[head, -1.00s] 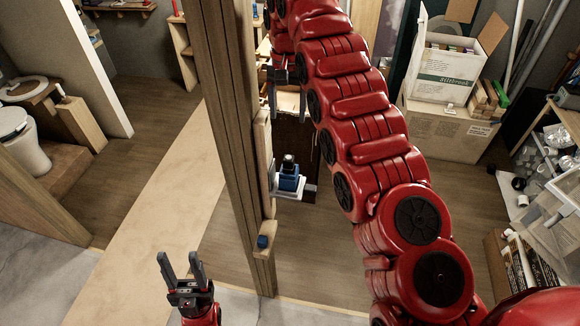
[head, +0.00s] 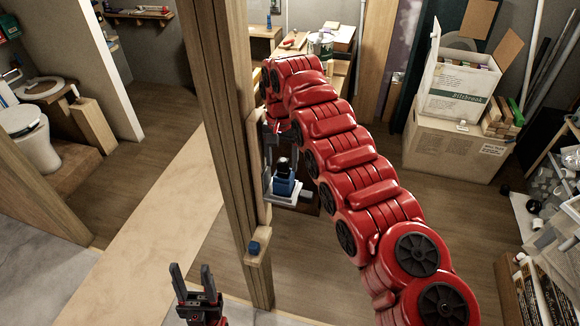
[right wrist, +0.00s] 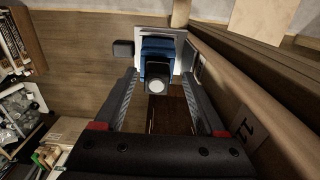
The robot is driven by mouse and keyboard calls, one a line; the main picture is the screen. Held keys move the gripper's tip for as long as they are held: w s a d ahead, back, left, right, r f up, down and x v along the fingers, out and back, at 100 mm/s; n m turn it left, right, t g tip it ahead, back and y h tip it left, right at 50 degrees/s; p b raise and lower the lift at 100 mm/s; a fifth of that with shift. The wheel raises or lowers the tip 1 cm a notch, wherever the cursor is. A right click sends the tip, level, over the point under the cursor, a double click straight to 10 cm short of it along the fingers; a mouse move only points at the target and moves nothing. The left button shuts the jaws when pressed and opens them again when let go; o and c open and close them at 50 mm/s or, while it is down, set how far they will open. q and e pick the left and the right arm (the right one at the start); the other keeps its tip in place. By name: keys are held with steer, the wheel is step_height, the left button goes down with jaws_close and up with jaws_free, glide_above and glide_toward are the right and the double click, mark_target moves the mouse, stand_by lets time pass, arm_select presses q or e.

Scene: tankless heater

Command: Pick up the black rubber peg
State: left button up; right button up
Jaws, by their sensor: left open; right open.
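The black rubber peg (head: 284,164) stands upright in a blue block (head: 286,188) on a small white shelf (head: 283,199) beside the wooden post. In the right wrist view, the peg (right wrist: 157,78) shows a pale round end, with the blue block (right wrist: 157,48) behind it. My right gripper (head: 280,146) is open at the peg. In the right wrist view, the peg appears between its fingertips; I cannot tell whether they touch it. My left gripper (head: 196,280) is open and empty at the bottom, well away from the peg.
The wooden post (head: 226,120) rises close to the left of my right gripper. A small blue piece (head: 254,247) sits on a wooden ledge lower on the post. A cardboard box (head: 455,85) and shelves stand to the right.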

steer(key=shift+d+f, duration=0.45)
steer(key=shift+d, duration=0.1)
steer(key=shift+a, duration=0.55)
steer(key=c, duration=0.4)
steer(key=shift+c, duration=1.3)
steer(key=shift+d, duration=0.3)
jaws_close()
steer(key=shift+a, duration=0.2)
